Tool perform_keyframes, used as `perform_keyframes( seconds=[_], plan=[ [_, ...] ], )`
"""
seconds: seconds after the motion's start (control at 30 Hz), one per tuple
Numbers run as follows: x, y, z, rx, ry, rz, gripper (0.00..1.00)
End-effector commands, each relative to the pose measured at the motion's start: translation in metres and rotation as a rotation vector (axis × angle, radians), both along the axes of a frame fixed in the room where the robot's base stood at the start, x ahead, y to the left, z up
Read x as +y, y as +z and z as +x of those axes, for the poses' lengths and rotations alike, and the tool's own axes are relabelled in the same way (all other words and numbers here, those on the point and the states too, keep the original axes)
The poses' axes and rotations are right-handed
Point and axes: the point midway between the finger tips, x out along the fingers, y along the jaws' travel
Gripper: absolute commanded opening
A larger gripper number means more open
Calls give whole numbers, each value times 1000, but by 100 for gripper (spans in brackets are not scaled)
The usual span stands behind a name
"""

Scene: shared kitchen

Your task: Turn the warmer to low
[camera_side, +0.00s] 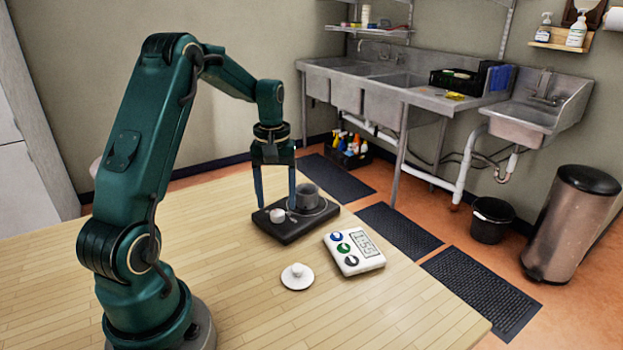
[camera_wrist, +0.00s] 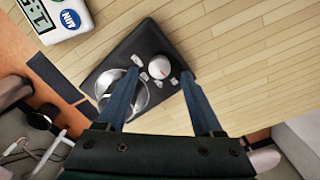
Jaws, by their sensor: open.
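The warmer (camera_side: 288,233) is a flat black unit on the wooden table, tilted across the wrist view (camera_wrist: 150,38). Its white round knob (camera_side: 277,215) sits at one end and also shows in the wrist view (camera_wrist: 159,68), with small pale labels beside it. My gripper (camera_side: 275,206) points down over the warmer, open and empty. In the wrist view its fingers (camera_wrist: 160,74) appear on either side of the knob; contact cannot be told.
A white timer (camera_side: 353,252) with coloured buttons lies right of the warmer, near the table's edge. A white lid with a knob (camera_side: 297,277) lies in front of the warmer. The table's front left is clear. Sinks (camera_side: 400,80) stand beyond the table.

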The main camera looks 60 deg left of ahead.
Motion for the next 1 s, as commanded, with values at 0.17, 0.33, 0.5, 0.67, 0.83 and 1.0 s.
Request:
perform_keyframes(
  seconds=[0.17, 0.33, 0.5, 0.67, 0.83, 1.0],
  plan=[
    [-1, -21, 0, 2, -2, -1, 68],
    [-1, -27, 0, -1, -2, 1, 68],
    [-1, -26, 0, -1, -2, 1, 68],
    [-1, -26, 0, -1, -2, 1, 14],
    [-1, -26, 0, -1, -3, 0, 0],
    [-1, -26, 0, -1, -25, 0, 0]
  ],
)
